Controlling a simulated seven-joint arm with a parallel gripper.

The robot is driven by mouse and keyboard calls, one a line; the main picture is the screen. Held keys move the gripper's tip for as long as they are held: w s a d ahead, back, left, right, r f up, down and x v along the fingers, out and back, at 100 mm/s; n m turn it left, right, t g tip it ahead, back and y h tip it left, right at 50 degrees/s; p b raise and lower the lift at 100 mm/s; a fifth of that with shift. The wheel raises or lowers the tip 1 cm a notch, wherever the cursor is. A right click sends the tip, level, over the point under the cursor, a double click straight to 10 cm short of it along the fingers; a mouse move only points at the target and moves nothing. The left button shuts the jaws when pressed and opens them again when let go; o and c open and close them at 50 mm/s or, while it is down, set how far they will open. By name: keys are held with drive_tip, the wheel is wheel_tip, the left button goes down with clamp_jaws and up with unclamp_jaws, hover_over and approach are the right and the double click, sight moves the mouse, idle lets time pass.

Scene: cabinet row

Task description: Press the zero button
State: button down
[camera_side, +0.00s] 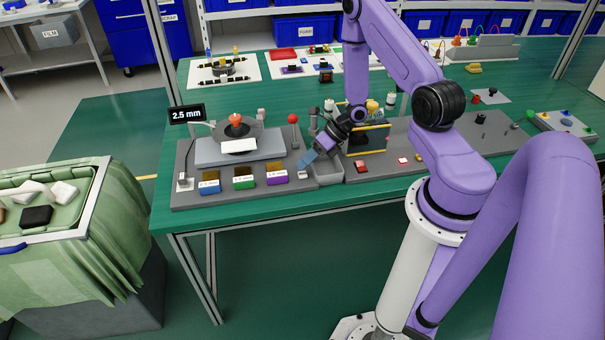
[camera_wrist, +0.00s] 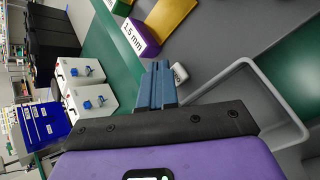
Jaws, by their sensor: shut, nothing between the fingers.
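My gripper (camera_side: 307,159) is shut and empty, its blue fingers tilted down toward the lower left over the grey measuring board. The fingers also show in the wrist view (camera_wrist: 157,84), pressed together. A small whitish button (camera_wrist: 180,72) lies just beyond the fingertips there, with gap or contact unclear. The button also shows in the side view (camera_side: 302,174), right of the purple block and below the fingertips. I cannot read any label on it. A black display (camera_side: 187,114) reads 2.5 mm beside the gauge stand.
A purple block (camera_side: 277,178) marked 1.5 mm in the wrist view (camera_wrist: 133,37) stands close left of the button. A grey open bin (camera_side: 327,175) is close right. A green block (camera_side: 244,182), a blue block (camera_side: 210,186) and a red-knobbed lever (camera_side: 293,120) stand nearby.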

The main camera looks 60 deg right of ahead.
sight(305, 173)
drive_tip(key=shift+f, duration=0.1)
idle(0.3)
drive_tip(key=shift+f, duration=0.35)
drive_tip(key=shift+f, duration=0.4)
idle(0.8)
drive_tip(key=shift+r, duration=0.85)
drive_tip(key=shift+r, duration=2.5)
drive_tip(key=shift+a, duration=0.1)
